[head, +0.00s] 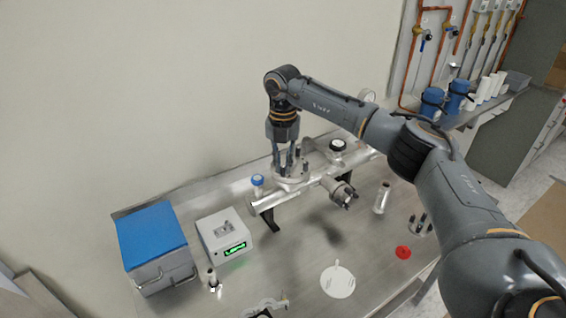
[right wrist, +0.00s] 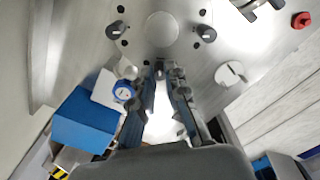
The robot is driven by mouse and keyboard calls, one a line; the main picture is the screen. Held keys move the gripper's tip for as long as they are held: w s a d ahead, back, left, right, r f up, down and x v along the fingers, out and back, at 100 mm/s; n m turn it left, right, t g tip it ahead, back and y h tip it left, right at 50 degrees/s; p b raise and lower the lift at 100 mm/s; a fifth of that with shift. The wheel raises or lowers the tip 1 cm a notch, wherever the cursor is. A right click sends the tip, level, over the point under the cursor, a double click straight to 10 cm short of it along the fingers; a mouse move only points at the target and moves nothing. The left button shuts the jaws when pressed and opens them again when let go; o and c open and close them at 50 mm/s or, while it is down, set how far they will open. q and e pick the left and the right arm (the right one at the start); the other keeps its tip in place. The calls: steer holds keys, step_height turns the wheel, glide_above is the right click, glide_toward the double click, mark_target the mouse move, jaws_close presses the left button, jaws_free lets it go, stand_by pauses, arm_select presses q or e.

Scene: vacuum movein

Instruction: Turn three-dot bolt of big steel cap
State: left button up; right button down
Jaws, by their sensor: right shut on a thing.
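The big steel cap (head: 290,185) sits on top of the steel vacuum tube in the head view. It fills the upper middle of the right wrist view as a pale plate (right wrist: 140,48) with dark bolts around a round centre. One bolt (right wrist: 117,31) stands at its left and another (right wrist: 205,33) at its right. My right gripper (head: 288,166) points straight down over the cap. In the right wrist view its fingertips (right wrist: 160,75) are closed around the near bolt (right wrist: 160,66). The fingers hide part of that bolt, and I cannot clearly tell its dot count. My left gripper is not in view.
A blue knob (head: 257,181) stands left of the cap and a black knob (head: 338,145) behind right. A blue-topped box (head: 152,236), a grey device with green display (head: 224,236), a white disc (head: 338,281) and a red ring (head: 403,252) lie on the steel table.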

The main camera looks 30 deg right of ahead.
mark_target(283, 167)
stand_by(0.3)
steer(key=c, duration=1.4)
jaws_free()
steer(key=shift+o, duration=0.2)
step_height(283, 167, up, 12)
